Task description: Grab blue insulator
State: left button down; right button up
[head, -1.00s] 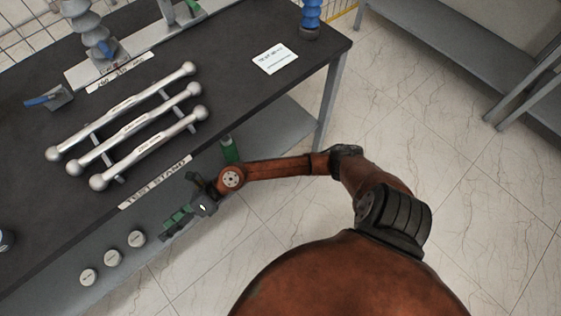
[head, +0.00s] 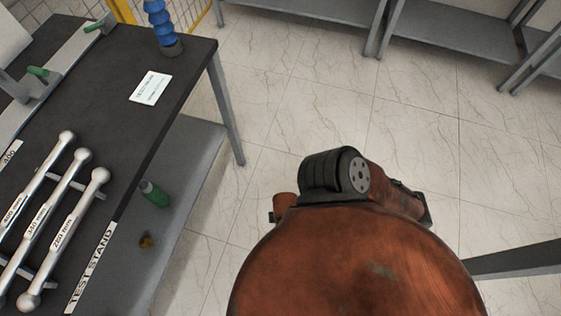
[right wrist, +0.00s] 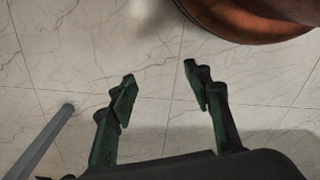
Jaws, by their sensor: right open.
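The blue insulator (head: 161,24) is a ribbed blue column on a dark round base. It stands upright at the far right corner of the dark test table, partly cut off by the top edge of the head view. My right gripper (right wrist: 160,95) shows in the right wrist view with its two green fingers spread apart and nothing between them. My left gripper is in neither current view.
The test table (head: 120,115) holds silver ball-ended rods (head: 63,245) and a white card (head: 150,88) near the insulator. A green bottle-like object (head: 154,193) is on the lower shelf (head: 185,165). Grey benches (head: 455,35) stand at the back. Open tiled floor lies right of the table.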

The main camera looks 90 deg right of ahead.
aim_at(159, 16)
jog(key=z, duration=1.75)
